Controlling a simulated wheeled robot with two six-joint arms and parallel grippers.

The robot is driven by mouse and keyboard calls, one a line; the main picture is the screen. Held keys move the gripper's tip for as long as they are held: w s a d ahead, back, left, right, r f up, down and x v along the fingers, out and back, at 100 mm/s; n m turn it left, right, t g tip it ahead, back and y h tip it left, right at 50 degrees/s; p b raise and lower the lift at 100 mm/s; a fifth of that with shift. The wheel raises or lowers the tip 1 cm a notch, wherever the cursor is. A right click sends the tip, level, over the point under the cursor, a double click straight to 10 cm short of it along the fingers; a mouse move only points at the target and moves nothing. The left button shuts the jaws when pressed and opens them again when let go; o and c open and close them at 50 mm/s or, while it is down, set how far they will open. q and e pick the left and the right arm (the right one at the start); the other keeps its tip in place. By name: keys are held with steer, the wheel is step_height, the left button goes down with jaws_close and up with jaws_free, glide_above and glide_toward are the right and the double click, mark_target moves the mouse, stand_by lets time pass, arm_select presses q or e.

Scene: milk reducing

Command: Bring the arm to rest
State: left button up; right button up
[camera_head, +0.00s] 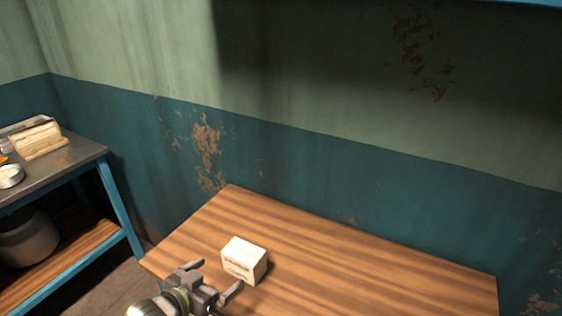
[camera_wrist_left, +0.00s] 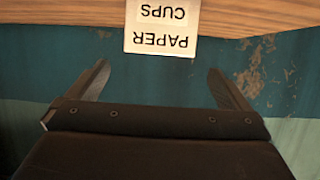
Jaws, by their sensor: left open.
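My left gripper (camera_head: 212,276) is at the lower middle of the head view, over the near left part of the wooden table. Its two fingers are spread apart with nothing between them. In the left wrist view the open fingers (camera_wrist_left: 165,85) point toward a cream box (camera_wrist_left: 160,35) lettered "PAPER CUPS", which appears upside down there. In the head view the box (camera_head: 244,260) stands on the table just beyond the fingers, and a gap shows between them. My right gripper is in neither view.
The wooden table (camera_head: 360,268) is bare apart from the box. A blue-framed metal shelf (camera_head: 80,160) stands at the left, with a wooden block-like item (camera_head: 38,140) and a small round tin (camera_head: 10,176) on top and a grey pot (camera_head: 28,238) below. A green wall rises behind.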

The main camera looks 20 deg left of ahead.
arm_select(q)
steer(key=s+d+f+n+g+y, duration=0.15)
steer(key=s+f+g, duration=0.3)
steer(key=s, duration=0.45)
steer(key=s+d+f+g+y, duration=0.25)
steer(key=s+g, duration=0.25)
steer(key=s, duration=0.4)
step_height(320, 180, down, 26)
steer(key=s+a+g+h, duration=0.1)
steer(key=a+g, duration=0.1)
steer(key=s+d+f, duration=0.1)
steer(key=s+f, duration=1.3)
steer(key=shift+s+f+g+h, duration=0.25)
steer(key=shift+f+g+h, duration=0.1)
steer(key=shift+f+h, duration=0.05)
